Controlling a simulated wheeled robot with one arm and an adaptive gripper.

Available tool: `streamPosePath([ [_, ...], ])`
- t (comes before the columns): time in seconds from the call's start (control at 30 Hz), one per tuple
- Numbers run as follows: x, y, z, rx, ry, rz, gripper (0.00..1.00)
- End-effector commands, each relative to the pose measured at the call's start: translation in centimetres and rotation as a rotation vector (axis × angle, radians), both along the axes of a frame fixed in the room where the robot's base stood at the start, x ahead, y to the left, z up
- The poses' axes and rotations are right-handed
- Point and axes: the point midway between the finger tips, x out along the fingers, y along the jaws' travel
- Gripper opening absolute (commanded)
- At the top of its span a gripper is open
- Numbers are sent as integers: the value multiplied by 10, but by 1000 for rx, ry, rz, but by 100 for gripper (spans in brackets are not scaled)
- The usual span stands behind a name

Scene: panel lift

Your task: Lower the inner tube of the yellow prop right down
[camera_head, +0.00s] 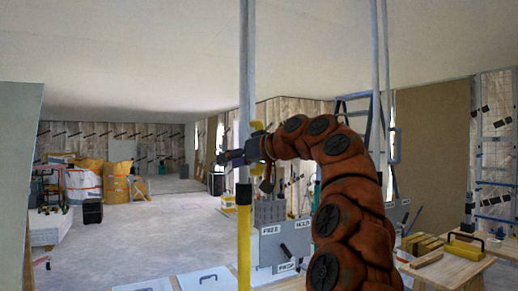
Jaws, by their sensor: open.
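The yellow prop (244,245) stands upright left of the picture's middle. Its slim grey inner tube (246,70) rises from a black collar (243,196) and runs out of the top of the picture. My gripper (232,157) is open at the inner tube, above the collar. Its dark fingers cross the tube's line; I cannot tell whether they touch it. A small yellow part (257,125) shows just right of the tube, above my gripper. A grey panel (272,246) marked FREE, HOLD and PROP stands right of the prop. Its black lever (286,250) is too small to read.
My arm hides much of the middle right. Grey poles (375,80) and a ladder (497,150) stand at the right. A wooden bench (455,268) with a yellow toolbox (466,244) is at lower right. Open floor (170,225) lies left of the prop.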

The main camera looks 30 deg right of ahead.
Motion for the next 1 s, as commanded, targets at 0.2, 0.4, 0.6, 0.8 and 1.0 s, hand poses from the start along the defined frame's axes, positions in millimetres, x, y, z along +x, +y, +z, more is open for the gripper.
streamPosePath([
  [0.2,-8,-66,23,-62,-162,-105,48],
  [0.4,-23,-104,39,-125,-264,-179,48],
  [0.6,-34,-121,47,-163,-313,-220,48],
  [0.8,-28,-122,50,-170,-320,-225,48],
  [1.0,-6,-119,51,-170,-318,-223,48],
])
